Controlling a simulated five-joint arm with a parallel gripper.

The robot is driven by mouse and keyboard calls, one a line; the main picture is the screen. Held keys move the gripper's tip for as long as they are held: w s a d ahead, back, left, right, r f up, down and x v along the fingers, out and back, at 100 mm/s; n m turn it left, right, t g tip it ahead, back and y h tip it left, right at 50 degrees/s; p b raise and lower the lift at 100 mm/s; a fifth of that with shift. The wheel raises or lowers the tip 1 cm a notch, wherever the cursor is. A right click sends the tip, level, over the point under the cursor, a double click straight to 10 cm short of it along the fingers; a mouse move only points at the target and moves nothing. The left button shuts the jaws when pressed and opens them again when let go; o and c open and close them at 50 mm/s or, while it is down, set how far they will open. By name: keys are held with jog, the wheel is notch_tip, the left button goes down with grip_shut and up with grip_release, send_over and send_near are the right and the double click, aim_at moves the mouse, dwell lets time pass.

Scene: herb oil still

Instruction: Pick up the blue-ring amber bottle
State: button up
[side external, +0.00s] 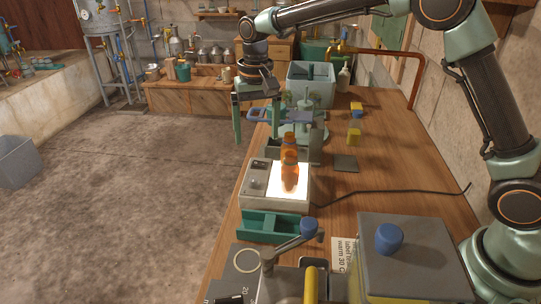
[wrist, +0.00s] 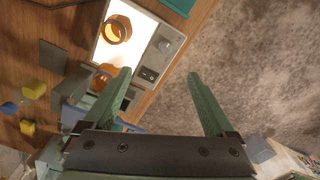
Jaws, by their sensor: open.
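Two amber bottles are near the light box (side external: 256,182). One amber bottle (side external: 289,172) stands on its glowing panel. The other amber bottle (side external: 288,139) shows just behind it, partly covered. In the wrist view they are an amber ring shape (wrist: 117,30) on the bright panel and a darker amber shape (wrist: 104,77) beside my left-hand finger. I cannot make out a blue ring on either. My gripper (side external: 257,132) is open and empty, above and behind the light box, left of the bottles. Its two green fingers are spread wide in the wrist view (wrist: 159,73).
A green tray (side external: 272,227) lies in front of the light box. A pale green stand with a blue bar (side external: 283,117) is close behind the bottles, near my gripper. A lever device (side external: 309,229) rises in front.

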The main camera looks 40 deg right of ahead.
aim_at(289, 149)
jog(key=d+m, duration=0.3)
jog(key=m, duration=0.1)
jog(key=d+r+m, duration=0.1)
jog(key=d+m, duration=0.2)
jog(key=m, duration=0.1)
jog(key=d+r+m, duration=0.1)
jog(key=d+m, duration=0.2)
jog(key=m, duration=0.2)
jog(key=shift+w+d, duration=0.3)
jog(key=shift+d, duration=0.1)
jog(key=shift+d+m, duration=0.45)
jog(key=shift+m, duration=0.35)
notch_tip(289, 149, down, 12)
jog(key=shift+a, duration=0.15)
grip_shut()
